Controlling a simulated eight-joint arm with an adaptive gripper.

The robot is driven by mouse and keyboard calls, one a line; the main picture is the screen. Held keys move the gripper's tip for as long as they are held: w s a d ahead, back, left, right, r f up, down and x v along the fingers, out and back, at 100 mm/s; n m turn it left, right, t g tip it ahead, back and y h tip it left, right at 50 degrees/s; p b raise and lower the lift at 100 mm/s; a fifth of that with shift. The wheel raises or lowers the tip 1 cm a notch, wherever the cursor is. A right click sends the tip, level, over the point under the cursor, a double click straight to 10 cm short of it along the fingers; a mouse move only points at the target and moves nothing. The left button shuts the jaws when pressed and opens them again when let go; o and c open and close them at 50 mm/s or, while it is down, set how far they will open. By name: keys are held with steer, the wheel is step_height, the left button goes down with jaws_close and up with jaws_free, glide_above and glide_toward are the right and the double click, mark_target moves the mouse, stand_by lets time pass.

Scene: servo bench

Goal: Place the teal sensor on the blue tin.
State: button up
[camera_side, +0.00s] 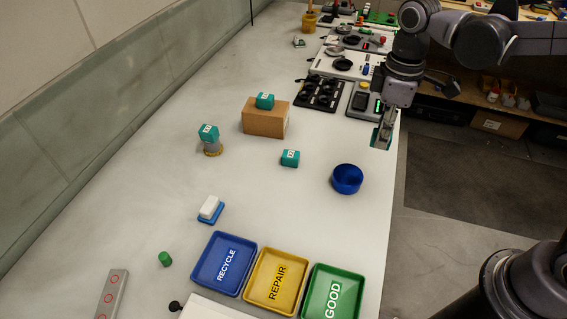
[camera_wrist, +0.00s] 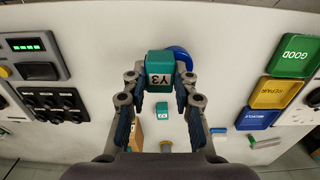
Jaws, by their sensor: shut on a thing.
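My gripper (camera_side: 381,143) is shut on a teal sensor (camera_wrist: 159,68) marked Y3, raised above the bench near its right edge. In the side view the fingers mostly cover this sensor. In the wrist view it sits between the fingertips (camera_wrist: 160,78). The blue tin (camera_side: 347,179) is a round open bowl shape standing on the bench, below and to the left of my gripper in the side view. In the wrist view the tin (camera_wrist: 181,55) is partly hidden behind the held sensor. The sensor and tin look apart.
Other teal sensors rest on the bench (camera_side: 290,158), on a cardboard box (camera_side: 265,122) and on a round stand (camera_side: 212,149). Blue (camera_side: 223,263), yellow (camera_side: 276,281) and green (camera_side: 333,293) trays stand at the front. Bench around the tin is clear.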

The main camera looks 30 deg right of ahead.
glide_above(348, 174)
step_height(348, 174, down, 3)
steer(key=shift+f, duration=2.25)
steer(key=shift+f, duration=0.15)
steer(key=o, duration=1)
steer(key=shift+o, duration=0.2)
